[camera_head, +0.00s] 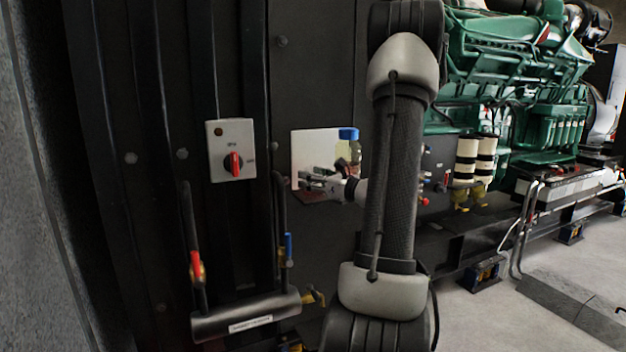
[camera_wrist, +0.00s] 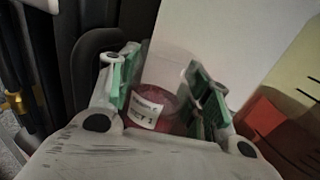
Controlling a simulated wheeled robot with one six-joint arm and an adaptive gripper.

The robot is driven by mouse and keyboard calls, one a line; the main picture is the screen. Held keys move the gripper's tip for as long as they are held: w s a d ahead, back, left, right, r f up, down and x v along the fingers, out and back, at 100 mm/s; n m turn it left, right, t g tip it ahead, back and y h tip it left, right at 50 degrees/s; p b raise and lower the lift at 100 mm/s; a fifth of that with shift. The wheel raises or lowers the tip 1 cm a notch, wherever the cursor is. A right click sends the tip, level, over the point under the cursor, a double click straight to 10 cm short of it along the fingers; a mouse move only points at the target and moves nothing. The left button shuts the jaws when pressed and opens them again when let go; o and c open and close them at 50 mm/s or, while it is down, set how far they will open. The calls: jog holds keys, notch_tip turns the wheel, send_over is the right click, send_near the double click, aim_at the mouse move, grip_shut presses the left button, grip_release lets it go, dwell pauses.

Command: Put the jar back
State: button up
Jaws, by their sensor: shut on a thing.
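My gripper (camera_head: 312,180) is shut on a small clear jar (camera_wrist: 162,92). In the wrist view the jar stands between the two green-padded fingers, with a white printed label and a reddish tint at its lower part. I cannot tell whether that red is its contents or something behind it. In the head view the jar is too small and too covered by the fingers to make out. The gripper is in front of a white panel (camera_head: 308,148), just above a dark reddish ledge (camera_head: 312,197). I cannot tell whether the jar touches the ledge.
A blue-capped bottle (camera_head: 348,148) with yellowish contents stands just behind my gripper; a yellow and red thing (camera_wrist: 265,117) shows close right of the fingers. A switch box (camera_head: 231,150) with a red knob and pipes with red and blue valve handles (camera_head: 196,263) are left.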

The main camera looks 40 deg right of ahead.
jog(key=o, duration=1.2)
jog(key=shift+c, duration=0.2)
